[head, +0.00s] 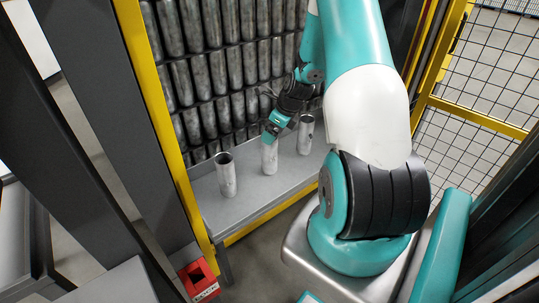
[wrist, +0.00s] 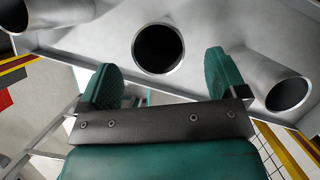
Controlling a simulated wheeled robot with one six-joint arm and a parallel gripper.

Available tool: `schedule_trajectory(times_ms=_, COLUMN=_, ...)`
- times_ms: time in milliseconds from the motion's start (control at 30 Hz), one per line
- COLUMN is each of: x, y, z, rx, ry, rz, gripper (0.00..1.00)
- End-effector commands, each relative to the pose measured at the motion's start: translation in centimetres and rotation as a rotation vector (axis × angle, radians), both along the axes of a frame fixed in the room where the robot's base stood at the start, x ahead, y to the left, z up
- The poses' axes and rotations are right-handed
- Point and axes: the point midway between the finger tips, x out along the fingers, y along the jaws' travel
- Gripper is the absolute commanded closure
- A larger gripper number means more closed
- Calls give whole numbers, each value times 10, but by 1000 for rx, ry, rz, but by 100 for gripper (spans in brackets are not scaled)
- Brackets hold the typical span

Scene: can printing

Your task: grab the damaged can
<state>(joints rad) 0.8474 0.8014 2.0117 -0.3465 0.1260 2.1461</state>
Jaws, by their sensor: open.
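Three grey metal cans stand in a row on a grey shelf (head: 250,199): a left can (head: 227,177), a middle can (head: 269,157) and a right can (head: 305,136). My gripper (head: 271,134) is at the top of the middle can. In the wrist view, my gripper (wrist: 160,72) is open, with teal finger pads apart. The middle can's round, dark mouth (wrist: 158,48) shows beyond and between them. The left can (wrist: 14,14) and the right can (wrist: 287,94) lie outside the fingers. I cannot tell from these views which can is damaged.
Stacked rows of metal cans (head: 234,68) fill the rack behind the shelf. A yellow frame post (head: 160,110) stands left of the shelf. A red box (head: 198,279) is at the lower left. Mesh fencing (head: 480,90) stands at the right.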

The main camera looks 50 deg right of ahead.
Motion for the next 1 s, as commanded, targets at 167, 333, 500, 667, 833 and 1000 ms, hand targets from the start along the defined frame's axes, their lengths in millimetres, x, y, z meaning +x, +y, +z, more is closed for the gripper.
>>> schedule_trajectory(times_ms=167, x=5, y=2, z=-12, rx=1, ry=2, rz=1, gripper=9)
schedule_trajectory(times_ms=333, x=15, y=5, z=-37, rx=2, ry=2, rz=0, gripper=9)
schedule_trajectory(times_ms=500, x=20, y=6, z=-50, rx=0, ry=1, rz=-2, gripper=9)
schedule_trajectory(times_ms=667, x=21, y=6, z=-51, rx=-1, ry=0, rz=-3, gripper=9)
schedule_trajectory(times_ms=833, x=21, y=6, z=-51, rx=0, ry=0, rz=-2, gripper=35)
schedule_trajectory(times_ms=1000, x=21, y=6, z=-51, rx=0, ry=0, rz=-2, gripper=73)
